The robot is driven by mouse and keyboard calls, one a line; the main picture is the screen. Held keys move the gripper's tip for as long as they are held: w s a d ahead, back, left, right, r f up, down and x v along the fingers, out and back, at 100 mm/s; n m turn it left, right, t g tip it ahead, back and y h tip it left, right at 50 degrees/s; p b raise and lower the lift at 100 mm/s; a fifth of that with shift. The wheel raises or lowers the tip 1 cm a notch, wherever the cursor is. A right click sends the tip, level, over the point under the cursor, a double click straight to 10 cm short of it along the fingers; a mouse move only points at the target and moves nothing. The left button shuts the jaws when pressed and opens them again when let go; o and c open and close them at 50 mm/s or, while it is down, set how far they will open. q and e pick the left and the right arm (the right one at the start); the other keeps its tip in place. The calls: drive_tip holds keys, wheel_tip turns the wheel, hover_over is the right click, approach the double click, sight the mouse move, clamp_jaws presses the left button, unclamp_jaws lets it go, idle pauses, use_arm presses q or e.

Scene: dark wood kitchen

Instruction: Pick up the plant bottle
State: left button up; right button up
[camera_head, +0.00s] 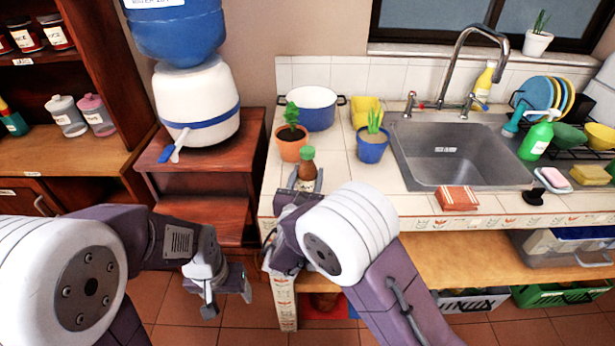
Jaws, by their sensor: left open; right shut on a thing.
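A small brown bottle with a green cap (306,165) stands upright near the front left of the tiled counter (340,170). It looks like the plant bottle. My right gripper (305,187) is shut around the bottle's lower part; my own wrist hides most of the jaws and the bottle's base. I cannot tell whether the bottle is off the counter. My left gripper (228,298) is open and empty. It hangs low in front of the wooden side stand, left of the counter.
Behind the bottle are an orange plant pot (292,149), a blue plant pot (372,150) and a blue-and-white pot (312,113). The sink (450,160) lies to the right, with a red box (458,198) at its front edge. A water dispenser (195,103) stands left.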

sight(310, 167)
drive_tip(key=r, duration=0.4)
drive_tip(key=shift+d+r+p, duration=0.15)
drive_tip(key=shift+d+p, duration=0.2)
drive_tip(key=shift+d, duration=0.05)
drive_tip(key=s+d+r, duration=0.2)
drive_tip(key=d+r, duration=0.4)
drive_tip(key=d, duration=0.4)
drive_tip(key=shift+s+d, duration=0.3)
